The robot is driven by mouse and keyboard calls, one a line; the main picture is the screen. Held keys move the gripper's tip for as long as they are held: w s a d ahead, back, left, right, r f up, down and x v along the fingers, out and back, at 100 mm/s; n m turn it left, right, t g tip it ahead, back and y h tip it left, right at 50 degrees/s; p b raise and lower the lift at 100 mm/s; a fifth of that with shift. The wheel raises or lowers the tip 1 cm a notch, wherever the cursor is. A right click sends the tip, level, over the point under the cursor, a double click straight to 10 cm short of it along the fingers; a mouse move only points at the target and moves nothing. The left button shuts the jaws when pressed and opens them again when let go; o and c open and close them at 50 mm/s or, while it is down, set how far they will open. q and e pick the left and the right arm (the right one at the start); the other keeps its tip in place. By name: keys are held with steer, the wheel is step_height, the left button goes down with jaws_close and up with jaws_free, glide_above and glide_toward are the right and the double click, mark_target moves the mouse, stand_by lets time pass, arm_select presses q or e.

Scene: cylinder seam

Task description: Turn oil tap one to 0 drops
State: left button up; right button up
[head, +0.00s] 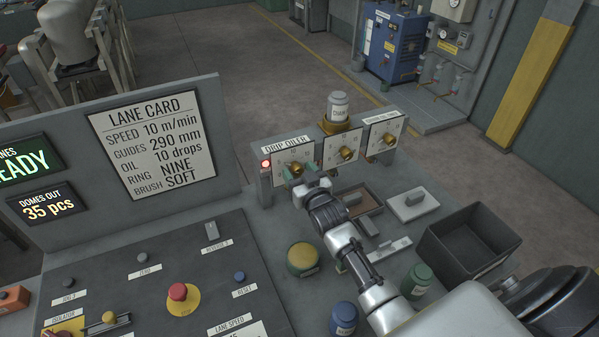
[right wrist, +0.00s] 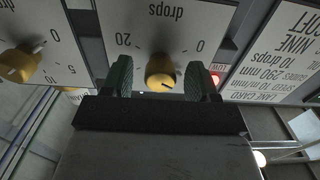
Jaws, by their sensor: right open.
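The drip oiler stand holds several white dials with yellow knobs in the head view. The leftmost dial (head: 291,151) has a yellow knob (head: 296,169), partly covered by my right gripper (head: 307,184). In the right wrist view, which is upside down, this yellow tap knob (right wrist: 160,70) sits between the two green fingertips of my right gripper (right wrist: 159,80). The fingers are open, with a gap on each side of the knob. The dial face (right wrist: 165,22) reads "drops", with 20 and 0 at its ends. A dark mark shows on the knob. My left gripper is out of view.
A red lamp (head: 265,164) is beside the leftmost dial. A neighbouring knob (head: 347,154) is close to its right. The lane card (head: 155,140) says oil 10 drops. A dark bin (head: 468,246) and small jars stand on the bench near my right arm.

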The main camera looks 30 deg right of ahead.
steer(key=c, duration=0.9)
steer(key=shift+n, duration=0.3)
steer(key=n, duration=0.5)
steer(key=shift+n, duration=0.3)
steer(key=n+b, duration=0.1)
steer(key=n, duration=0.4)
steer(key=shift+n, duration=0.4)
steer(key=o, duration=0.9)
steer(key=shift+s, duration=0.1)
